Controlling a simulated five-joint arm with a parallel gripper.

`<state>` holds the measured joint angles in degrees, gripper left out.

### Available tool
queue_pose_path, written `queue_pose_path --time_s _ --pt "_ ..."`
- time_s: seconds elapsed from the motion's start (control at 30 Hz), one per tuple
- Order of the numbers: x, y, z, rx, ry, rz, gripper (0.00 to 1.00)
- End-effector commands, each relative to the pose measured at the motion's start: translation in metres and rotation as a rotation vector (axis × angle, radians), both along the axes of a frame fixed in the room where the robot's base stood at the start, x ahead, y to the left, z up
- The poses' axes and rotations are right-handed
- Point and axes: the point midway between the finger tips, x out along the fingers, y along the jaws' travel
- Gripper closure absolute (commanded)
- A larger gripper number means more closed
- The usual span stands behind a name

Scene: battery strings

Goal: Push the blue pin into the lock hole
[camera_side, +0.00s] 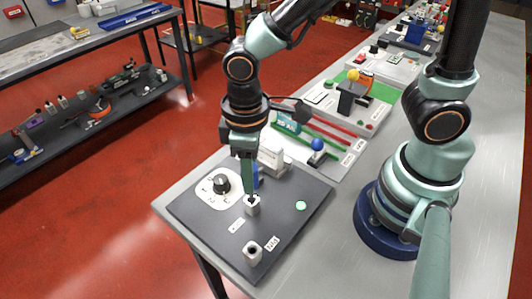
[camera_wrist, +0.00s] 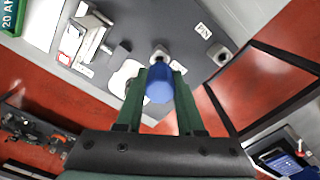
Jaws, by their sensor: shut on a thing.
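The blue pin (camera_wrist: 160,84) is held between my green fingers in the wrist view. My gripper (camera_wrist: 163,70) is shut on it. In the side view my gripper (camera_side: 251,196) points down, its tips at the top of a small grey lock block (camera_side: 253,208) on the dark panel. A bit of blue (camera_side: 259,178) shows beside the fingers there. The wrist view shows the lock block (camera_wrist: 160,53) just beyond the pin. The fingers and pin cover its hole, so I cannot tell whether the pin's lower end is in it.
A second grey block with an open hole (camera_side: 252,252) stands nearer the panel's front, beside a PIN label (camera_side: 272,243). A black knob (camera_side: 221,184) on a white dial is left of my gripper. A white block (camera_side: 272,155) stands behind.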

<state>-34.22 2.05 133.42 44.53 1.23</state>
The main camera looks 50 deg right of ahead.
Motion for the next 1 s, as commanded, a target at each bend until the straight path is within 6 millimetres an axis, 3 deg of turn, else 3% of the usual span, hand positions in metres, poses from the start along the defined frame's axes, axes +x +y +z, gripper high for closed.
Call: queue_pose_path --time_s 1.0 --pt "0.0 0.0 -0.017 -0.001 0.001 0.0 1.0"
